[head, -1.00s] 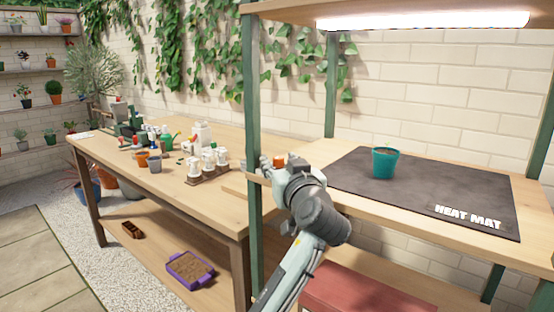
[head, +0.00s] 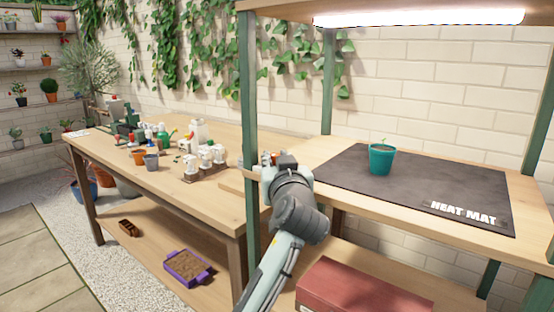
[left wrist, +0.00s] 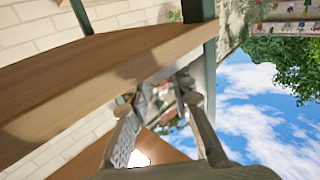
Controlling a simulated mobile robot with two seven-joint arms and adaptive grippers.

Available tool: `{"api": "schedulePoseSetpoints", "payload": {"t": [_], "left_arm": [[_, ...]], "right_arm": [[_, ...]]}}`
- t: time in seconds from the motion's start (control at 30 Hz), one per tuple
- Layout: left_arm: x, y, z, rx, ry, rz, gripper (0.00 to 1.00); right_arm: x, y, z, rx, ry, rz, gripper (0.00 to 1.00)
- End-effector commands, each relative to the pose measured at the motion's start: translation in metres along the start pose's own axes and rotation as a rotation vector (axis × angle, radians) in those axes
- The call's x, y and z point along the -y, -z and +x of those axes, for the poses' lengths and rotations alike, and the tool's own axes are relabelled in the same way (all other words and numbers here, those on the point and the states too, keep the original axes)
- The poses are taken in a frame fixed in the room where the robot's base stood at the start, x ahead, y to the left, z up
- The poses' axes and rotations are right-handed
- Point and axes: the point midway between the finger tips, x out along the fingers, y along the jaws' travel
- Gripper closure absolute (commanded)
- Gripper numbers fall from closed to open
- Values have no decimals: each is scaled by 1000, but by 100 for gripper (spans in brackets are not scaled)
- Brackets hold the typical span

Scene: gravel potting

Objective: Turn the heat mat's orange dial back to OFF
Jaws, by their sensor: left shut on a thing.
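The heat mat (head: 330,180) lies dark and flat on the wooden shelf at the right, with white lettering at its front edge. The orange dial (head: 275,156) shows only as a small patch at the shelf's left end, mostly hidden by my gripper. My left gripper (head: 266,166) is at the dial, beside the green front post, shut on it. In the left wrist view, the two fingers of my left gripper (left wrist: 165,92) reach up beside the shelf board (left wrist: 100,75). I cannot make out the dial clearly there. My right gripper is not in view.
A teal pot with a seedling (head: 381,160) stands on the mat. The green post (head: 250,110) rises close to my left arm. A potting bench (head: 170,175) with bottles and small pots is at the left. A red box (head: 355,290) is below the shelf.

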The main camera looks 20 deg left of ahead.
Motion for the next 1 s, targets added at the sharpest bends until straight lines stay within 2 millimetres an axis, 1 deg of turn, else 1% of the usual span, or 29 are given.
{"api": "schedulePoseSetpoints", "payload": {"t": [0.3,0.33,0.4,0.5,0.7,0.8,0.87,0.97,1.0], "left_arm": [[1,0,0,-3,-20,1,100],[1,0,0,-3,-20,1,76],[1,0,0,-3,-20,1,68],[1,0,0,-3,-20,1,57],[1,0,0,-2,-20,0,57],[1,3,0,-3,-20,-1,57],[0,8,0,-5,-20,-3,57],[0,22,0,-5,-20,-5,57],[0,30,0,-5,-20,-6,57]], "right_arm": [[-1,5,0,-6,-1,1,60],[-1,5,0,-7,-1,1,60],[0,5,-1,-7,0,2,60],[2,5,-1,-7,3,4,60],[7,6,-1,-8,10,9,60],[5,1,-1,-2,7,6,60],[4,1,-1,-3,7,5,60],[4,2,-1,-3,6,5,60],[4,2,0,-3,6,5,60]]}}
